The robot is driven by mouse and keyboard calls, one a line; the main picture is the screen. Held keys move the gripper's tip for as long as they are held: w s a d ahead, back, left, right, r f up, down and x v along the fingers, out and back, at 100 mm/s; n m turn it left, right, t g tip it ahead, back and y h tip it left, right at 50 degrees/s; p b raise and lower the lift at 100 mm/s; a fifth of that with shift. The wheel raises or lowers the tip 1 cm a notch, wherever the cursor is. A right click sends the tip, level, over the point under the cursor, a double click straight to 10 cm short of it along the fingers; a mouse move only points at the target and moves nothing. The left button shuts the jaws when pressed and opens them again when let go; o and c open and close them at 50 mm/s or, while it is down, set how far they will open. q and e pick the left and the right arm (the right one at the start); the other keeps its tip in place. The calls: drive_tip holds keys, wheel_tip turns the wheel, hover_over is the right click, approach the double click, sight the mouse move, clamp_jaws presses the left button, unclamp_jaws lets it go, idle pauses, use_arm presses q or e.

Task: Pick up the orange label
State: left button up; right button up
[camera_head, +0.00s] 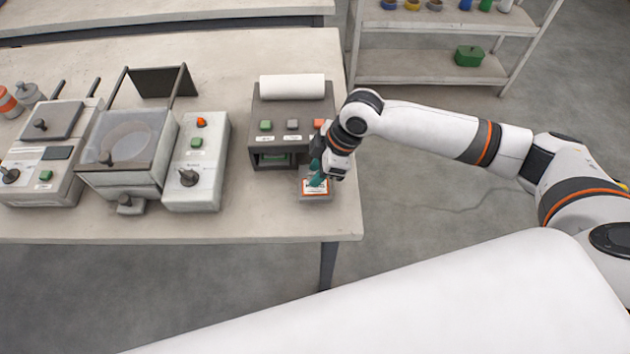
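The orange label (315,188) is a small white piece with an orange border. It lies on a small tray (316,198) in front of the dark label printer (270,135), near the table's right edge. My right gripper (316,180) reaches in from the right and points down over the label, with its teal fingertips at or just above it. The fingers cover part of the label. I cannot tell whether they touch it or how far apart they are. My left gripper is not in view.
The printer carries a white roll (292,87) and several buttons. Left of it stand a grey control box (197,160) and a machine with a clear lid (125,150). The table (250,222) is clear along its front edge. A shelf (430,67) stands behind.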

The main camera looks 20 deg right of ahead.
drive_tip(key=shift+c, duration=0.3)
clamp_jaws()
